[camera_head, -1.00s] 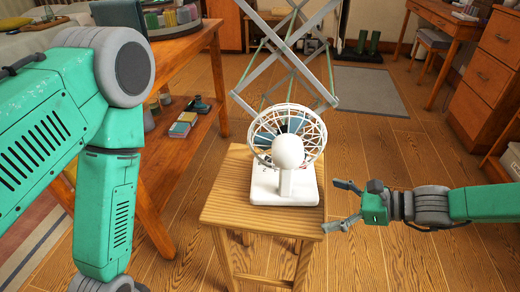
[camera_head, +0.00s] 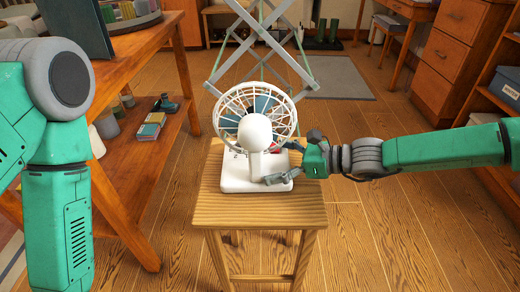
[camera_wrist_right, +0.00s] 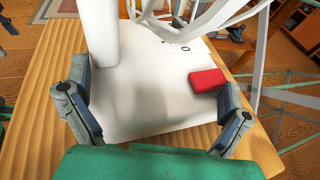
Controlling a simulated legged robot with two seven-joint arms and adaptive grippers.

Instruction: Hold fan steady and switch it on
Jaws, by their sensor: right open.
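The white fan (camera_head: 255,132) stands upright on a small wooden stool (camera_head: 262,212), its round back facing me. In the right wrist view its white base (camera_wrist_right: 150,95) fills the middle, with a red switch (camera_wrist_right: 207,80) on top at the right. My right gripper (camera_head: 280,164) is open at the right side of the fan's base. In the wrist view its two fingers (camera_wrist_right: 155,112) are spread over the near part of the base, the right finger close to the red switch. I cannot tell whether they touch. My left arm shows at the left, but its gripper is out of view.
A white folding rack (camera_head: 262,45) stands behind the stool. A wooden shelf table (camera_head: 165,40) with books and jars is at the left. Wooden drawers (camera_head: 450,55) and a shelf are at the right. The floor right of the stool is clear.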

